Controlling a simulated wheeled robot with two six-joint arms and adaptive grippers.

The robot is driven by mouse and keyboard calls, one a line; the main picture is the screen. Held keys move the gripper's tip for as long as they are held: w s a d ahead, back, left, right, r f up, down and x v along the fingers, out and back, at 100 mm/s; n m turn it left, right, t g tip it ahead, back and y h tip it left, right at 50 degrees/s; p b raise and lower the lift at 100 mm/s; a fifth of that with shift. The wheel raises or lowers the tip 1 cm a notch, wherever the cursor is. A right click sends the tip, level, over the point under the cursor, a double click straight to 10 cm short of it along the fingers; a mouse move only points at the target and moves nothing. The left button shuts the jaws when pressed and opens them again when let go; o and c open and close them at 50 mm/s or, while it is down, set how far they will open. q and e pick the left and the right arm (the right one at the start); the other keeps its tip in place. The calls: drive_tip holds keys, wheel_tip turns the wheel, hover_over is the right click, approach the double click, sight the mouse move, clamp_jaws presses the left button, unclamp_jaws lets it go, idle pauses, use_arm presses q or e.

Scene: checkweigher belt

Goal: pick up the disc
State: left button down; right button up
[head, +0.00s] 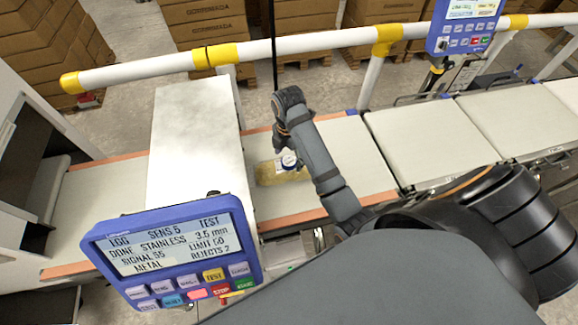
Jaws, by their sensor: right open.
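A small round disc (289,161), pale with a dark or blue rim, lies on or against a yellowish bag (266,174). The bag rests on the cream belt just right of the white tunnel housing. My right gripper (285,148) is above the disc, pointing down at it. It is open, and its fingers are small and partly hidden by my own wrist and forearm. I cannot tell whether the fingers touch the disc. My left gripper is not in view.
The white housing (192,130) stands left of the bag, with a blue display panel (170,250) in front. A white and yellow guard rail (300,45) runs behind the belt (345,150). More conveyor sections (430,140) lie right. Stacked cartons (205,25) stand behind the rail.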

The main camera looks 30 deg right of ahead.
drive_tip(key=shift+f, duration=0.75)
drive_tip(key=shift+r, duration=0.1)
drive_tip(key=shift+c, duration=0.8)
drive_tip(key=c, duration=1.2)
